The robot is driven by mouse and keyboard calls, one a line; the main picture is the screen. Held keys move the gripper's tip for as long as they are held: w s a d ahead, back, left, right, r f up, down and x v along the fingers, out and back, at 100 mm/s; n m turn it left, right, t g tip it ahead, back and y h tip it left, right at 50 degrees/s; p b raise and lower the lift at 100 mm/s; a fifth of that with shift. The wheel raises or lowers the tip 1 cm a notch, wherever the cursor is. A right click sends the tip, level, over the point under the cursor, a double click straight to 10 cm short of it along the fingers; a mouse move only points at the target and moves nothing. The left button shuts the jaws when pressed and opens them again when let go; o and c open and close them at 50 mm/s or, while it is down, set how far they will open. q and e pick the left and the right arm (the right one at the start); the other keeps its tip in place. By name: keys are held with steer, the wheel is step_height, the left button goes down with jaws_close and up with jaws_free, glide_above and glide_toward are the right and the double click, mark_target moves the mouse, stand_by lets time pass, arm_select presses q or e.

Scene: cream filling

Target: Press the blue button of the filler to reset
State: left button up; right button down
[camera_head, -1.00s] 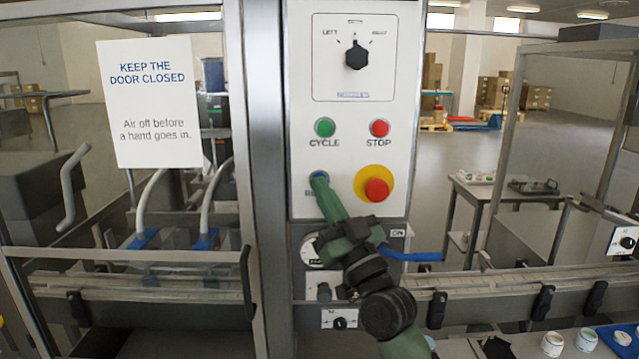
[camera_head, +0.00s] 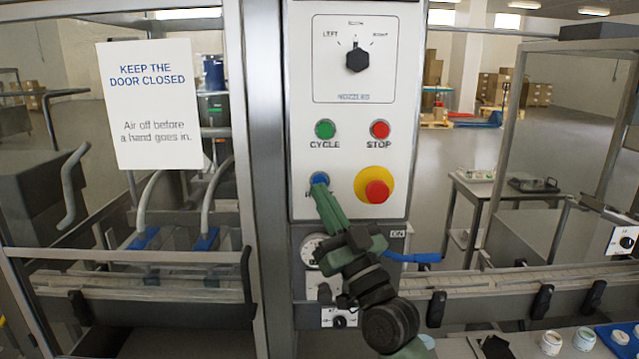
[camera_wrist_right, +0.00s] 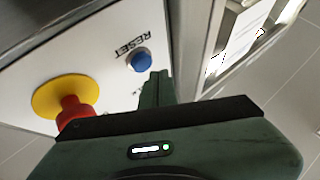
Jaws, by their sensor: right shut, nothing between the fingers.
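The blue button (camera_head: 319,179) is on the lower left of the filler's white control panel (camera_head: 344,152). In the right wrist view the blue button (camera_wrist_right: 141,62) shows whole, with the word RESET beside it. My right gripper (camera_head: 321,190) is shut and empty, its green fingers pointing up at the button from just below. In the right wrist view the fingertips (camera_wrist_right: 158,74) lie close beside the button; a small gap seems to show, but I cannot tell the depth. In the head view the fingers hide most of the button's label. My left gripper is not in view.
A red emergency knob (camera_head: 377,191) on a yellow disc sits right of the blue button. Above are the green CYCLE button (camera_head: 325,129), the red STOP button (camera_head: 380,129) and a black selector (camera_head: 357,58). A blue-handled valve (camera_head: 415,257) sticks out below the panel.

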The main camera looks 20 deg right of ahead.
steer(key=s+p, duration=0.1)
steer(key=s, duration=0.1)
steer(key=s+a, duration=0.1)
steer(key=s, duration=0.1)
steer(key=shift+s+a+p, duration=0.15)
steer(key=shift+s+p, duration=0.15)
steer(key=shift+p, duration=0.05)
stand_by(0.3)
